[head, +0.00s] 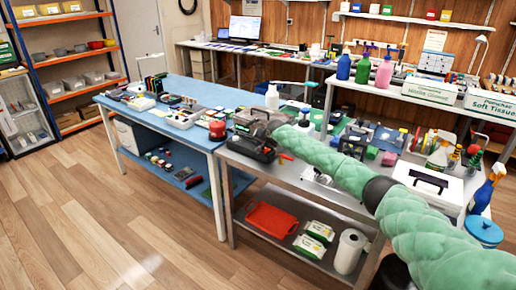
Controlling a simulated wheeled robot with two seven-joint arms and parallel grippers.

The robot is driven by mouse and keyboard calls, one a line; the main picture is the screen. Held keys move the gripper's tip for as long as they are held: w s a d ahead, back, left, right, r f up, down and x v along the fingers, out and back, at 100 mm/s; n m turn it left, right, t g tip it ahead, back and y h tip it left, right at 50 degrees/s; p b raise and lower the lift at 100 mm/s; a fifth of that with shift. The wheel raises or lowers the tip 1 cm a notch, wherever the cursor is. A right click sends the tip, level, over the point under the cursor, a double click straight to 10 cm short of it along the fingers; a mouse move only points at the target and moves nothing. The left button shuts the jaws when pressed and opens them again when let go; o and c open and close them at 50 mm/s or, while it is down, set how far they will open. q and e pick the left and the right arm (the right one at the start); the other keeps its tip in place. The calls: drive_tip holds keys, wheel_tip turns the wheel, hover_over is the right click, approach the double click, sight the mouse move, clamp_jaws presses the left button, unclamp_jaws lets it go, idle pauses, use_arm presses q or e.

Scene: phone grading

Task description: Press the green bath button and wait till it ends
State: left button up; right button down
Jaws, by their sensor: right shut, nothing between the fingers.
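My right arm reaches in from the right in a pale green sleeve. Its gripper (246,123) is over the left end of the grey metal table (300,187), near the blue-topped bench. The gripper is small in view and its jaws are shut with nothing held. A black device (250,147) stands just below the gripper and is partly hidden by it. A white box-shaped unit (428,181) with a dark panel stands at the right end of the metal table. I cannot make out a green button on either one. My left gripper is out of view.
The blue bench (180,121) holds trays, small parts and a red round item (217,129). Several bottles, including a pink one (383,73), stand behind the metal table. Its lower shelf holds a red tray (271,221) and a paper roll (349,250). The wooden floor at left is clear.

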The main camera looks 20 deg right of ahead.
drive_tip(key=shift+r, duration=0.15)
drive_tip(key=shift+r+p, duration=0.7)
drive_tip(key=shift+r, duration=0.1)
drive_tip(key=shift+r+p, duration=1.85)
drive_tip(key=shift+r, duration=0.6)
